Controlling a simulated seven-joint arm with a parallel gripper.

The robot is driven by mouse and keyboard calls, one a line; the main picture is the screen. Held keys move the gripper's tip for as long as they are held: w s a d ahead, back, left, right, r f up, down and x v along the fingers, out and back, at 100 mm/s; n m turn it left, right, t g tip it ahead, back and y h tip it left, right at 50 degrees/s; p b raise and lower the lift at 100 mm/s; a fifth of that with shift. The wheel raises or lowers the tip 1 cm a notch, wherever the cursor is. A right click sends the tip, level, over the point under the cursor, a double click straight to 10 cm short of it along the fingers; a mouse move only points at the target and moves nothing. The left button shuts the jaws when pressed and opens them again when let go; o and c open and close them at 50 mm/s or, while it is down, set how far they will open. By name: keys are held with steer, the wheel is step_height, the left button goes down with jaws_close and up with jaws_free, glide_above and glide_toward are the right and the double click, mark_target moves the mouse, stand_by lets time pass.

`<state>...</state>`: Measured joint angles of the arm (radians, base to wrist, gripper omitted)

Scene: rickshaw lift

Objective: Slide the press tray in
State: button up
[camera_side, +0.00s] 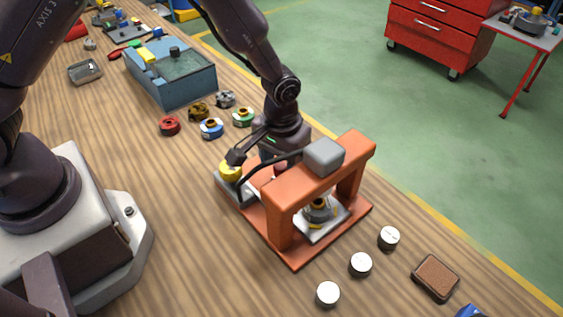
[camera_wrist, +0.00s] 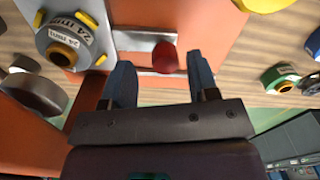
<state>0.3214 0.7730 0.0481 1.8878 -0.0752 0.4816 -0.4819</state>
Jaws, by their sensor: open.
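The press tray (camera_side: 333,221) is a light grey plate lying on the orange base (camera_side: 295,260), under the orange press arch (camera_side: 280,205). A round grey part with a yellow centre sits on it. In the wrist view the tray (camera_wrist: 88,62) is at upper left, its part marked "24 mm". A red knob (camera_wrist: 165,57) beside a pale strip shows between and slightly beyond my fingertips. My gripper (camera_wrist: 159,68) is open, one finger on either side of the knob, with no clear contact. In the side view my gripper is behind the arch, its fingers mostly hidden.
A grey block (camera_side: 323,155) tops the arch. A yellow knob (camera_side: 230,170) stands at the base's left. Several coloured round parts (camera_side: 211,128) lie behind, near a blue box (camera_side: 175,80). White cylinders (camera_side: 361,265) and a brown pad (camera_side: 435,278) are in front.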

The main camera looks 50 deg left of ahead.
step_height(320, 180, up, 12)
stand_by(0.3)
steer(key=shift+f, duration=0.1)
steer(key=s+a+r+m+t, duration=0.1)
steer(key=s+a+r+t, duration=0.1)
steer(key=s+a+r, duration=0.3)
steer(key=s+a+r+m+t, duration=0.2)
steer(key=s+a+r, duration=0.4)
steer(key=s+r, duration=0.6)
steer(key=shift+s+t, duration=0.55)
steer(key=shift+t, duration=0.25)
